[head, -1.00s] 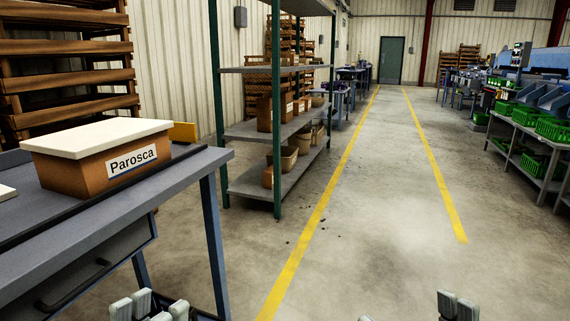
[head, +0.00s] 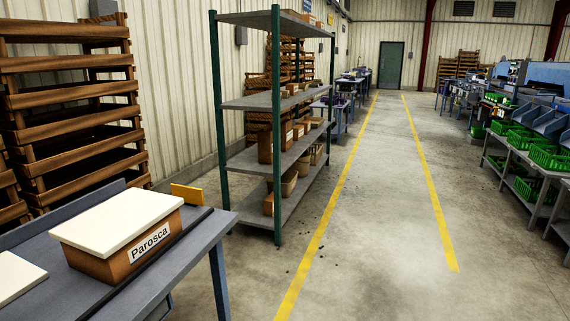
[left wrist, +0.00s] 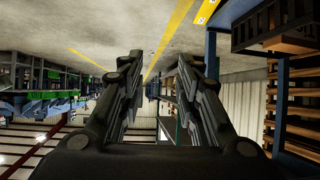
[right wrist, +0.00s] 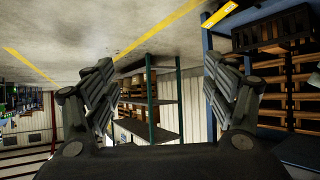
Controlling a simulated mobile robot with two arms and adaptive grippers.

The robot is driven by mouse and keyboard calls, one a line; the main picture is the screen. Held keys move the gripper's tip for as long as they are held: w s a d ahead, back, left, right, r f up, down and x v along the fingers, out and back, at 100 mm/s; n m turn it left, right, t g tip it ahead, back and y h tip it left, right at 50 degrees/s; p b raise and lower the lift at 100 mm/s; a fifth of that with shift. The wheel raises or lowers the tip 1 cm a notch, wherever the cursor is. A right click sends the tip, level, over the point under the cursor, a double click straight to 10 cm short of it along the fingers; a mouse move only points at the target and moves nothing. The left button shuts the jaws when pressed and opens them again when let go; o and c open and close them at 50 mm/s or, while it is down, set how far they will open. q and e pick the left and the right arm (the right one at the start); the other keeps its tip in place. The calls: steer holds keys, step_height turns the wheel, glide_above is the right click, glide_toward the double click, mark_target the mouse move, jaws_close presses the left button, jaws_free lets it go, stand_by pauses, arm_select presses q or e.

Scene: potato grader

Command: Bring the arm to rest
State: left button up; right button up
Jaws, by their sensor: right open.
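My left gripper (left wrist: 160,62) shows in the left wrist view. Its two dark fingers stand apart with nothing between them. My right gripper (right wrist: 159,64) shows in the right wrist view, its fingers spread wider and also empty. Neither gripper shows in the head view now, and neither touches anything that I can see. Both wrist views show the hall upside down.
A grey workbench (head: 206,231) at the left bears a brown Parosca box (head: 105,266) with a white lid. A shelf rack (head: 248,103) stands beyond it. Green crates (head: 548,157) fill benches at right. The aisle floor (head: 375,220) between yellow lines is clear.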

arm_select(q)
steer(key=s+a+f+g+y+p, duration=0.1)
steer(key=s+a+f+g+p, duration=0.1)
steer(key=s, duration=0.8)
steer(key=s+a+f+g+y+p, duration=0.1)
steer(key=s+a+f+g+p, duration=0.2)
steer(key=s, duration=0.7)
steer(key=s+a+f+g+p, duration=0.2)
steer(key=s+g+p, duration=0.3)
steer(key=s, duration=0.6)
steer(key=shift+a+f+y, duration=0.3)
steer(key=shift+a+y, duration=0.1)
steer(key=shift+a, duration=0.5)
arm_select(e)
steer(key=s+d+f+g+h, duration=0.1)
steer(key=s+d+f+g, duration=0.1)
steer(key=s, duration=0.8)
steer(key=s+d+f+g+h, duration=0.1)
steer(key=s+d+f+g, duration=0.2)
steer(key=s, duration=0.7)
steer(key=s+d+f+g, duration=0.2)
steer(key=s+g, duration=0.3)
steer(key=s, duration=0.6)
steer(key=shift+d+f+h, duration=0.3)
steer(key=shift+d+h, duration=0.1)
steer(key=shift+d, duration=0.5)
